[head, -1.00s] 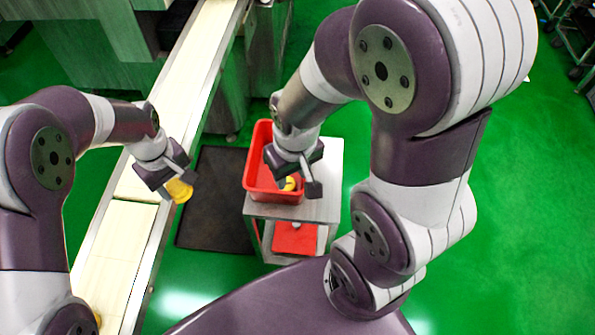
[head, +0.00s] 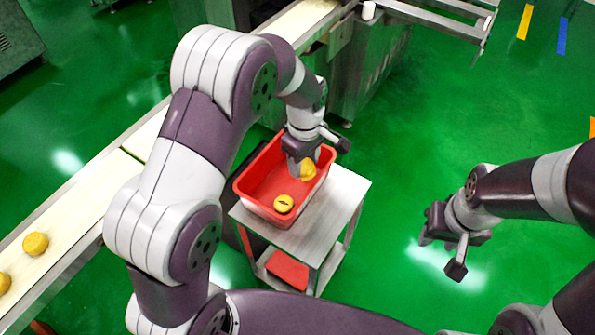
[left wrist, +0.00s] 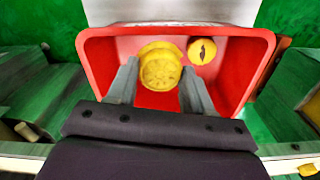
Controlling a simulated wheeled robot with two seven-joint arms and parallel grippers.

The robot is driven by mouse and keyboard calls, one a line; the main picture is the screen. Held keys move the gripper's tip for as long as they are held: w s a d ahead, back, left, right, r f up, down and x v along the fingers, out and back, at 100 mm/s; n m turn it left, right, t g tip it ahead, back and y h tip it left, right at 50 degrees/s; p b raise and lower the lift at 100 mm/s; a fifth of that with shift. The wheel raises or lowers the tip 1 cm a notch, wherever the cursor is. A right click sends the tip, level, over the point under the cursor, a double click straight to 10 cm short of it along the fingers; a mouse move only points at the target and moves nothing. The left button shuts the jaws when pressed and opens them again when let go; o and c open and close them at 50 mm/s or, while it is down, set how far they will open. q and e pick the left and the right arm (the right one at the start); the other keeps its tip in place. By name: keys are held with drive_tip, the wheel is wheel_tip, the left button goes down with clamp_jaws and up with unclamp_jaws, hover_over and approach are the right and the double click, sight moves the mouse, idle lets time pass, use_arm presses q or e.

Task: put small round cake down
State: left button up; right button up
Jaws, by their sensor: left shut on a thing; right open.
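A small round yellow cake (head: 308,170) is held in my left gripper (head: 302,168), over the red crate's far right part. In the left wrist view the cake (left wrist: 160,68) shows between the two fingers, tilted, and my left gripper (left wrist: 160,88) is shut on it. I cannot tell whether it touches the crate floor. A second round cake with a dark slit (head: 283,204) lies in the near corner of the red crate (head: 243,190); it also shows in the left wrist view (left wrist: 202,50). My right gripper (head: 440,250) is open and empty over the green floor, right of the cart.
The crate stands on a grey metal cart (head: 342,198) with a red item on its lower shelf. A pale conveyor (head: 75,215) runs along the left, with yellow cakes (head: 36,244) on it. Machinery stands behind; the floor to the right is clear.

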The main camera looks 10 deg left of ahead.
sight(287, 180)
use_arm(q)
drive_tip(key=w+a+f, duration=0.4)
drive_tip(key=w, duration=0.1)
drive_tip(key=shift+a+f, duration=0.15)
drive_tip(key=shift+a, duration=0.2)
wheel_tip(287, 180, down, 4)
drive_tip(key=shift+r, duration=0.1)
drive_tip(key=shift+f+b, duration=0.2)
drive_tip(key=shift+b, duration=0.1)
